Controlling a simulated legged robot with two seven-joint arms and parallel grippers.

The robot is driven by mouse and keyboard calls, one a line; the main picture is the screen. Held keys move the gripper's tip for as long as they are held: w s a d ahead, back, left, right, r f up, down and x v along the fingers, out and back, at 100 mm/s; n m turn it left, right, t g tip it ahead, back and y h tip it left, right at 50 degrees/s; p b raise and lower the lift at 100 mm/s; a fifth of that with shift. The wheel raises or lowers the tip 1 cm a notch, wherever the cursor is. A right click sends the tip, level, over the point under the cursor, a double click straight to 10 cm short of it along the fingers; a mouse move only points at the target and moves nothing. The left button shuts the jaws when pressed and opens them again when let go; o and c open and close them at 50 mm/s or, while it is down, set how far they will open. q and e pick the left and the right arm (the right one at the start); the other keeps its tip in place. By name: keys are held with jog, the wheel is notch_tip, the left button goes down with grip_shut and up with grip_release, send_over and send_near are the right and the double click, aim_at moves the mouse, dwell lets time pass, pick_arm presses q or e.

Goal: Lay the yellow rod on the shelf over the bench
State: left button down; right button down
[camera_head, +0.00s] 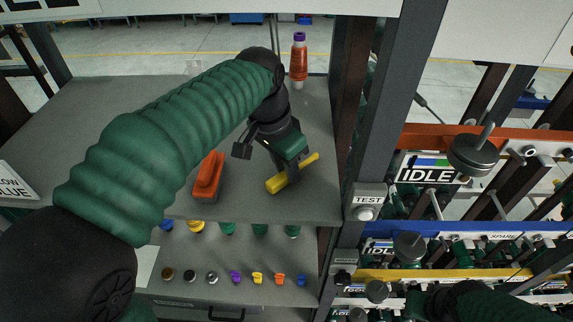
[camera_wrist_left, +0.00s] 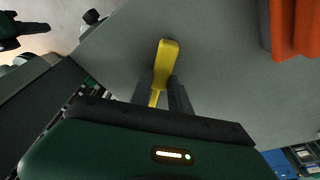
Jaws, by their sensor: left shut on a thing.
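The yellow rod (camera_head: 276,184) has a thick end toward the lower left and a thin end toward the upper right. It also shows in the left wrist view (camera_wrist_left: 166,55), between the fingers. My left gripper (camera_head: 291,172) points down and is shut on the rod over the right part of the grey shelf (camera_head: 105,115), near its front edge. I cannot tell whether the rod touches the shelf. My right arm (camera_head: 485,302) shows at the bottom right; its fingers are too dark to make out.
An orange-red block (camera_head: 207,177) lies on the shelf left of the rod. An orange bottle with a purple cap (camera_head: 299,62) stands at the back right. A dark post (camera_head: 345,100) borders the shelf's right side. Several coloured knobs (camera_head: 235,277) sit below. The shelf's left part is clear.

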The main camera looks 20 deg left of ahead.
pick_arm(q)
jog(key=c, duration=1.4)
grip_release()
jog(key=shift+d, duration=0.25)
jog(key=shift+o, duration=1)
jog(key=shift+d+f, duration=0.1)
jog(key=shift+w, duration=0.25)
jog(key=shift+s+r, duration=0.1)
jog(key=shift+r, duration=0.15)
jog(key=v, duration=1.1)
jog(key=shift+s+r, duration=0.15)
jog(key=shift+r, duration=0.25)
jog(key=shift+a, duration=0.25)
